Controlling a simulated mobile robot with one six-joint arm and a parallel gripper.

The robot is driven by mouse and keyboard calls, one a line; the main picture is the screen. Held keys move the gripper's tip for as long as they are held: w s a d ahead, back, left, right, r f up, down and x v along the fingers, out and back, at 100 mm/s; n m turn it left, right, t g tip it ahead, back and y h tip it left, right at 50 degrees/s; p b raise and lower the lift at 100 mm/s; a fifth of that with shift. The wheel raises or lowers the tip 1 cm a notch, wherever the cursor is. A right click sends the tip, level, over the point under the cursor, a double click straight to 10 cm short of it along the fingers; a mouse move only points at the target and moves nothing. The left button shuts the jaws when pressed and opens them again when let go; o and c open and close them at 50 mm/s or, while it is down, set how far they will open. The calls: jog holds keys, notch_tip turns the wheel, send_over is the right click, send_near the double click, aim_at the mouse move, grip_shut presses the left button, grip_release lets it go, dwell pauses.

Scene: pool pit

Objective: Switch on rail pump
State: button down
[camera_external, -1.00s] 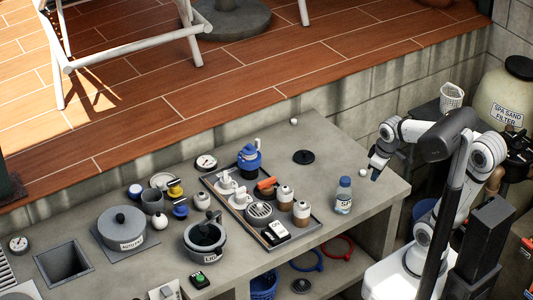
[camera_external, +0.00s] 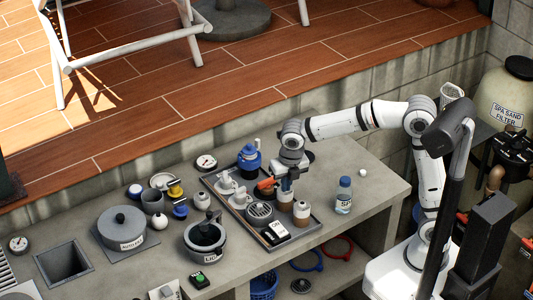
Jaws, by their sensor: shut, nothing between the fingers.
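No label reading rail pump is legible, so I cannot tell which item it is. A small dark box with a green button (camera_external: 200,280) sits at the bench's front edge. A white device (camera_external: 165,290), cut off by the bottom edge, is left of it. A black-and-white unit (camera_external: 275,232) lies at the front of the grey tray (camera_external: 222,212). A blue-topped dark pot (camera_external: 249,158) stands at the tray's back. My gripper (camera_external: 286,190) is shut and empty, pointing down over the tray's right part, close to the jars; contact cannot be told.
The tray also holds white cups, a round grille (camera_external: 260,213), an orange-handled item (camera_external: 266,183) and jars (camera_external: 301,212). A blue-capped bottle (camera_external: 344,195) stands right of it. The bench's right end is mostly clear.

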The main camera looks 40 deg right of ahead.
aim_at(275, 223)
jog(key=a+n, duration=0.2)
jog(key=shift+s+a+f, duration=0.1)
jog(key=shift+s+a, duration=0.1)
jog(key=shift+a, duration=0.2)
jog(key=f, duration=0.4)
jog(key=w+f+p, duration=0.1)
jog(key=f, duration=0.4)
jog(key=w+f, duration=0.1)
jog(key=f, duration=0.3)
jog(key=shift+f, duration=0.5)
